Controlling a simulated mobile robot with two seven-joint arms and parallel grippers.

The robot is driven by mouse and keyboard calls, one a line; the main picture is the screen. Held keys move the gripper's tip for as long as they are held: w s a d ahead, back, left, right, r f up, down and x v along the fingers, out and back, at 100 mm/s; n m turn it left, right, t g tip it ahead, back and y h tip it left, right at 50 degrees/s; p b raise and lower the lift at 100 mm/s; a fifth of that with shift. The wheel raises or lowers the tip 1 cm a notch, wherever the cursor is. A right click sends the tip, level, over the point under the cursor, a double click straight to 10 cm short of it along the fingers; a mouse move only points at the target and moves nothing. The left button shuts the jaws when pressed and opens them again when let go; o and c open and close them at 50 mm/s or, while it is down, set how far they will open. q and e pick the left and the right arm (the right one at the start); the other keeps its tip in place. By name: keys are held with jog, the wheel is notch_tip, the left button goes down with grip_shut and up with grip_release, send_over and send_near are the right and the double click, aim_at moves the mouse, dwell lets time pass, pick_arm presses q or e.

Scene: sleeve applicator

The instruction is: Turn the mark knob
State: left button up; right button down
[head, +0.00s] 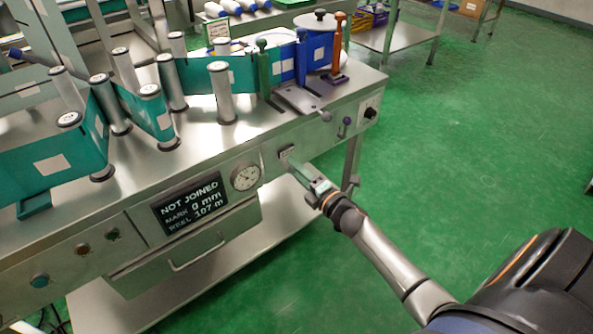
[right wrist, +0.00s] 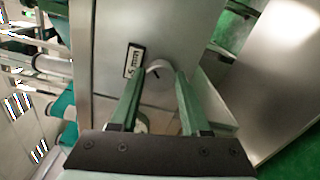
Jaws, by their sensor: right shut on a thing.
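The mark knob (right wrist: 157,68) is a pale grey round knob on the machine's steel front panel, beside a small dark-framed label (right wrist: 132,60), in the right wrist view. My right gripper (right wrist: 162,72) has its two green fingers on either side of the knob, shut on it. In the head view my right gripper (head: 291,163) reaches the front panel just below the label (head: 286,152); its fingers hide the knob there. The display (head: 190,203) reads "NOT JOINED", a MARK value in mm whose digit is unclear, and REEL 107 m. My left gripper is not in view.
A round dial gauge (head: 245,176) sits left of my right gripper. Rollers carrying teal web (head: 62,148) stand on the machine top. A drawer (head: 185,250) is below. Green floor to the right is open.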

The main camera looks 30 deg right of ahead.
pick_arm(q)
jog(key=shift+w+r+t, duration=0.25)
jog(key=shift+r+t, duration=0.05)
pick_arm(e)
jog(key=c, duration=0.8)
grip_release()
jog(key=o, duration=0.4)
pick_arm(q)
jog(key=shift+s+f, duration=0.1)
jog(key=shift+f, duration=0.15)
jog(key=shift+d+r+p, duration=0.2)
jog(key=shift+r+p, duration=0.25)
jog(key=shift+p, duration=0.25)
pick_arm(e)
jog(key=s, duration=0.8)
jog(key=s+d, duration=0.1)
jog(key=s, duration=0.3)
jog(key=shift+s, duration=0.25)
